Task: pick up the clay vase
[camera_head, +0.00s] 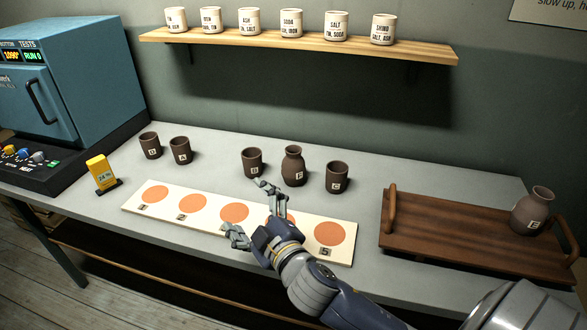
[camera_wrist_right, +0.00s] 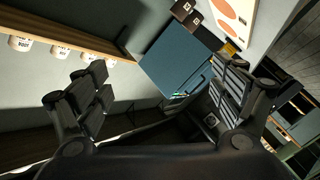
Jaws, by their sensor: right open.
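A dark brown clay vase (camera_head: 293,167) with a narrow neck and a small white label stands upright on the table, between two cups. A second, similar vase (camera_head: 533,211) stands at the right end of the wooden tray (camera_head: 450,232). My right gripper (camera_head: 246,209) is open and empty above the white board, in front of the first vase and apart from it. Its spread fingers also show in the wrist view (camera_wrist_right: 162,72), with nothing between them. I cannot make out a vase in the wrist view. My left gripper is not in view.
Dark cups stand left (camera_head: 252,162) and right (camera_head: 337,177) of the middle vase, with two more at the left. The white board (camera_head: 137,208) with orange discs lies in front. A yellow timer (camera_head: 101,172), blue kiln (camera_head: 90,75) and jar shelf (camera_head: 300,43) surround the table.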

